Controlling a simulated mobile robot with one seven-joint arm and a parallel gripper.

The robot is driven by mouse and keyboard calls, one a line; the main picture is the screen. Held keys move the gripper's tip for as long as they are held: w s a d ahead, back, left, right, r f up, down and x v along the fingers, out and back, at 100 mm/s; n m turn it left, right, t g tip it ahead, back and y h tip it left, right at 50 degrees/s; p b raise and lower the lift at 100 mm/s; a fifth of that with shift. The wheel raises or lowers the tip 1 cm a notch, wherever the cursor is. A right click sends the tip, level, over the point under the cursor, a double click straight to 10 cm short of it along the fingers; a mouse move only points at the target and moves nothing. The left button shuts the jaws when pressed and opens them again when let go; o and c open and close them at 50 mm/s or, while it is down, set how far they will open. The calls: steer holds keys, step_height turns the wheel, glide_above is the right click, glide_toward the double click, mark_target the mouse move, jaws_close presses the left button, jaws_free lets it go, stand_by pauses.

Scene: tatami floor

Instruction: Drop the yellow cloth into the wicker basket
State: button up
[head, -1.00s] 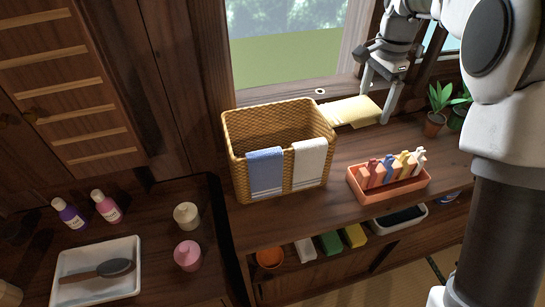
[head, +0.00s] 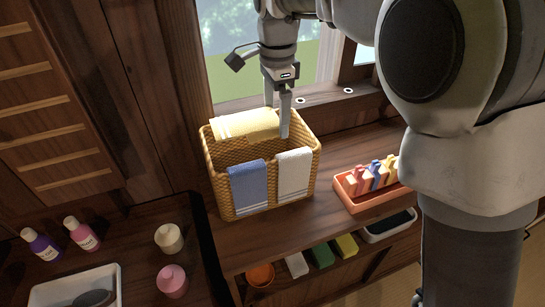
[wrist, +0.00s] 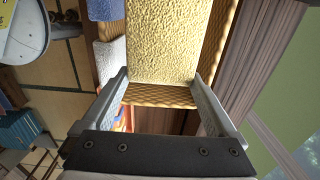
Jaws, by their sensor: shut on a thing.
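The yellow cloth (head: 245,124) is in my gripper (head: 284,125). It is spread flat, extending left from the fingers over the back part of the wicker basket (head: 218,185). The basket stands on the wooden counter, with a blue towel (head: 248,185) and a white towel (head: 295,176) over its front rim. The wrist view shows the cloth (wrist: 160,45) between the fingers, with woven basket wall (wrist: 160,95) beyond it. The fingertips appear over the basket's back right side. The cloth hides part of the back rim, and I cannot tell whether it touches it.
An orange tray (head: 372,200) with colored pegs stands right of the basket on the counter (head: 290,225). A window is behind. At left, a lower top holds bottles (head: 82,233), a jar (head: 169,238), a pink container (head: 172,281) and a white tray (head: 75,285).

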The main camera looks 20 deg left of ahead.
steer(key=f+b, duration=0.1)
steer(key=f, duration=0.3)
steer(key=f+b, duration=0.1)
steer(key=f, duration=0.3)
steer(key=f+b, duration=0.1)
steer(key=f, duration=0.3)
steer(key=shift+s+a, duration=0.25)
steer(key=shift+a, duration=0.05)
steer(key=shift+f, duration=0.65)
steer(key=o, duration=1.1)
step_height(320, 180, up, 13)
steer(key=p, duration=0.3)
steer(key=shift+r, duration=0.15)
steer(key=shift+s, duration=0.1)
